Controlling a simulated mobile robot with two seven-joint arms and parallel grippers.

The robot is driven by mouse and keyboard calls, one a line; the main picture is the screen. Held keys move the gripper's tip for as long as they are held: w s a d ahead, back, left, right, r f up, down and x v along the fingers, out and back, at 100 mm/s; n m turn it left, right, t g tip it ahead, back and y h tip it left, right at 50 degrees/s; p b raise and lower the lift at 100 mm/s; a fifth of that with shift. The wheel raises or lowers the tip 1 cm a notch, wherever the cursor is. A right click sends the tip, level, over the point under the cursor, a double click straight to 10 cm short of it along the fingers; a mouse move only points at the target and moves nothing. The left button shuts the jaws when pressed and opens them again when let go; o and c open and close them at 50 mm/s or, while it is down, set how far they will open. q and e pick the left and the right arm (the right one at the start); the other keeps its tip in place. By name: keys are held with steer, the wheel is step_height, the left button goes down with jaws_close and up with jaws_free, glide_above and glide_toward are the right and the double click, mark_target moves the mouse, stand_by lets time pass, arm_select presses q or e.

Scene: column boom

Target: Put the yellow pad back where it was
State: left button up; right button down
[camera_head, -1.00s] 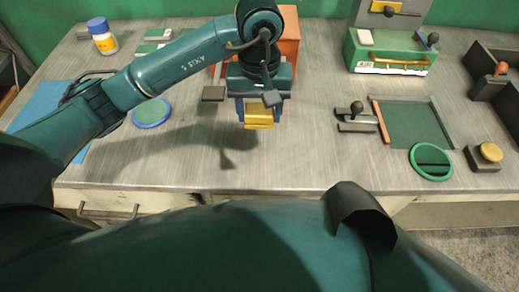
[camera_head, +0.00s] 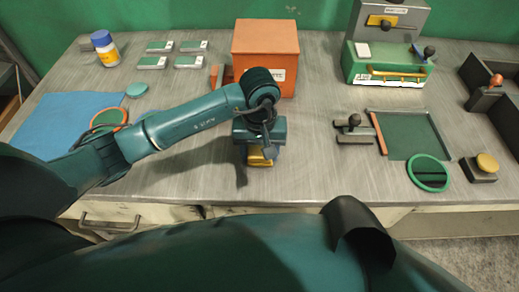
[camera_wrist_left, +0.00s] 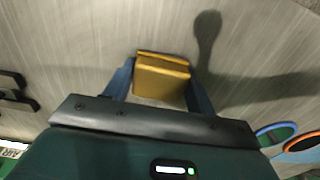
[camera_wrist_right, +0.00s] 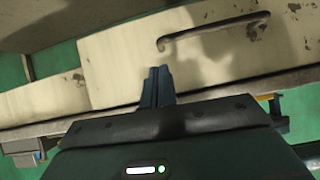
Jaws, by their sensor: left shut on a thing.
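The yellow pad (camera_head: 261,158) is a small block in my left gripper (camera_head: 258,149), at the front middle of the bench. In the left wrist view the pad (camera_wrist_left: 162,78) sits between the two blue fingers, which are shut on it. I cannot tell whether the pad touches the bench top. My right gripper (camera_wrist_right: 157,86) shows only in the right wrist view. Its fingers are together with nothing between them, in front of the cream drawer fronts (camera_wrist_right: 180,50).
An orange box (camera_head: 265,58) stands behind my left gripper. A blue mat (camera_head: 60,125) and an orange-rimmed disc (camera_head: 124,113) lie at left. A green frame tray (camera_head: 412,137), a green ring (camera_head: 446,182) and a yellow-topped button (camera_head: 486,163) are at right. Bare bench surrounds the pad.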

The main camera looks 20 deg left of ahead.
arm_select(q)
steer(key=shift+f, duration=0.25)
steer(key=o, duration=0.7)
steer(key=shift+r, duration=0.1)
steer(key=shift+o, duration=0.9)
arm_select(e)
steer(key=shift+w+a+r, duration=0.1)
steer(key=shift+r, duration=0.05)
arm_select(q)
steer(key=shift+r, duration=0.6)
step_height(320, 180, up, 11)
steer(key=b, duration=0.1)
steer(key=shift+b, duration=0.3)
arm_select(e)
steer(key=shift+w+a, duration=0.1)
steer(key=shift+a, duration=0.15)
steer(key=shift+f, duration=0.25)
